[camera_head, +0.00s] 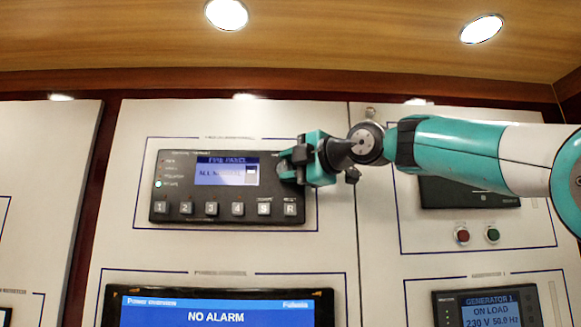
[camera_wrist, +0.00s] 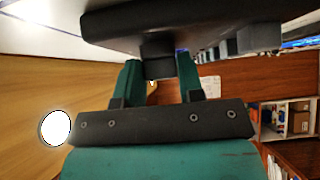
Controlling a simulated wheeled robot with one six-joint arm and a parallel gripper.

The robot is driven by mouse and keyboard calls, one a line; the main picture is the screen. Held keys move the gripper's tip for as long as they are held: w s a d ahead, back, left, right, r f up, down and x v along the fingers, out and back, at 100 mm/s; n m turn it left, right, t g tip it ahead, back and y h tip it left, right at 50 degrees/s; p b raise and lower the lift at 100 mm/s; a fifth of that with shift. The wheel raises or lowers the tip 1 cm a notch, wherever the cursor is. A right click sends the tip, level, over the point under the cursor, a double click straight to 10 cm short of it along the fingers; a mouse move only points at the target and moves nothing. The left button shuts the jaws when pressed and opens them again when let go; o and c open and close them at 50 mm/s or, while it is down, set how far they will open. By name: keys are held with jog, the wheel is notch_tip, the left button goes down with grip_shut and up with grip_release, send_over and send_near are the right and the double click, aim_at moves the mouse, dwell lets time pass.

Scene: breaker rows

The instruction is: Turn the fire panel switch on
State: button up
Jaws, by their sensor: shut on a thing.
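The fire panel (camera_head: 230,215) is a dark box on the white wall board, with a blue screen headed "FIRE PANEL" and a row of keys marked 1, 2, 3, 4, S and R. Its lowest left indicator is lit. My gripper (camera_head: 287,167) is at the panel's upper right corner and covers most of the switch there. In the wrist view my gripper (camera_wrist: 160,77) has its two teal fingers on either side of a dark switch knob (camera_wrist: 158,68), which sticks out from the panel body (camera_wrist: 200,20). The switch's position marks are hidden.
Below is a screen (camera_head: 220,310) reading "NO ALARM". Right of it is a generator panel (camera_head: 487,306) reading "ON LOAD". A red button (camera_head: 462,236) and a green button (camera_head: 492,234) sit right of the fire panel. Shelves (camera_wrist: 290,120) stand at right in the wrist view.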

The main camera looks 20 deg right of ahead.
jog(key=shift+f, duration=0.15)
jog(key=m+t+b, duration=0.1)
jog(key=b, duration=0.2)
jog(key=shift+f+y+b, duration=0.3)
jog(key=shift+f, duration=0.05)
jog(key=m+t+h+b, duration=0.2)
jog(key=m+t+b, duration=0.1)
jog(key=m+b, duration=0.1)
jog(key=m+t+h+b, duration=0.2)
jog(key=m+t+b, duration=0.1)
jog(key=m+b, duration=0.2)
jog(key=a+m+t+h+b, duration=0.1)
jog(key=m+t+h+b, duration=0.1)
jog(key=m+t+b, duration=0.1)
jog(key=shift+w+f+m+h+b, duration=0.15)
jog(key=shift+m+b, duration=0.2)
jog(key=shift+m, duration=0.35)
jog(key=shift+w+f+m+h+b, duration=0.15)
jog(key=shift+m+b, duration=0.2)
jog(key=shift+m, duration=0.35)
jog(key=m+h, duration=1)
jog(key=shift+a+r+m, duration=0.1)
jog(key=shift+r+m, duration=0.05)
jog(key=shift+m, duration=0.25)
jog(key=shift+s+m+h+p, duration=0.1)
jog(key=shift+m+h+p, duration=0.2)
jog(key=shift+m+h, duration=0.15)
jog(key=o, duration=0.9)
